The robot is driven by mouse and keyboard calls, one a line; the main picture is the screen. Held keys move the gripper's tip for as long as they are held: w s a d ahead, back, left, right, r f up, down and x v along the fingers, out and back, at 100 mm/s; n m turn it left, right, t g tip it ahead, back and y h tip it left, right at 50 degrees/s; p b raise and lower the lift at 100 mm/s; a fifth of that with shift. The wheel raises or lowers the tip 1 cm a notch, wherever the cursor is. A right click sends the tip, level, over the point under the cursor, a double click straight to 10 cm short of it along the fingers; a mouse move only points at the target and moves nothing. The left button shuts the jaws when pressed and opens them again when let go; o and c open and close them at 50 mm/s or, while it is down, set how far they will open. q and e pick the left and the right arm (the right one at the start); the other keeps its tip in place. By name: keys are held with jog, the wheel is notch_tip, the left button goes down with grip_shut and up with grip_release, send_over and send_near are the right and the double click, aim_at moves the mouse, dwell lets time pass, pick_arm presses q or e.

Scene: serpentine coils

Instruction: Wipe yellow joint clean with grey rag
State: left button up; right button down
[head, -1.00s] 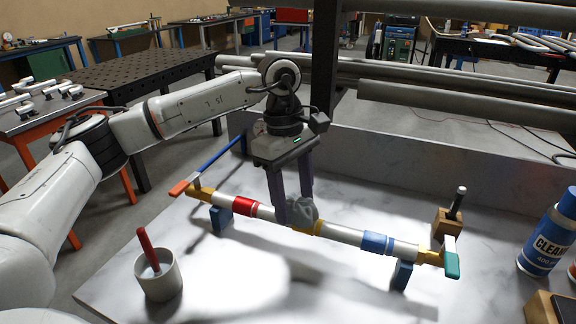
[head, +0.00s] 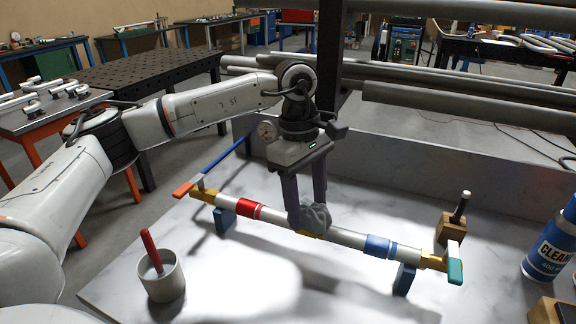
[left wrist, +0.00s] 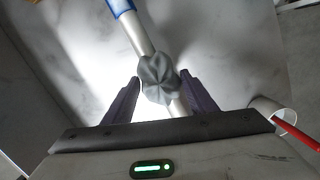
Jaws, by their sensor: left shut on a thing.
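A silver pipe (head: 343,237) with red, yellow and blue bands lies across blue supports on the marble-look bench. The yellow joint (head: 310,234) at its middle is mostly hidden by the grey rag (head: 317,217). My left gripper (head: 308,218) is shut on the crumpled rag and holds it down at the pipe, over the joint. In the left wrist view the rag (left wrist: 160,79) sits between the fingertips against the pipe (left wrist: 133,37). The yellow joint is hidden there. My right gripper is not in view.
A white cup (head: 162,278) with a red-handled tool (head: 150,250) stands at the front left. A wooden block with a black-handled tool (head: 454,220) and a blue cleaner can (head: 552,243) are at the right. Grey pipes (head: 460,101) run behind the bench.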

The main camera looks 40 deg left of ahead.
aim_at(328, 219)
pick_arm(q)
jog(key=a, duration=0.1)
jog(key=s+a, duration=0.1)
jog(key=a, duration=0.1)
jog(key=shift+a, duration=0.3)
jog(key=d, duration=0.2)
jog(key=w+d, duration=0.1)
jog(key=d, duration=0.2)
jog(key=shift+w+d, duration=0.1)
jog(key=shift+w, duration=0.05)
jog(key=shift+w+d, duration=0.15)
jog(key=shift+d, duration=0.45)
jog(key=shift+w+d, duration=0.15)
jog(key=shift+d, duration=0.45)
jog(key=a, duration=0.2)
jog(key=s+a, duration=0.1)
jog(key=a, duration=0.2)
jog(key=shift+b, duration=0.3)
jog(key=a, duration=0.2)
jog(key=shift+s+a, duration=0.3)
jog(key=shift+s, duration=0.1)
notch_tip(328, 219, up, 4)
jog(key=shift+d+f+p, duration=0.1)
jog(key=shift+f+p, duration=0.05)
jog(key=shift+p, duration=1.05)
notch_tip(328, 219, up, 2)
jog(key=shift+r, duration=1.2)
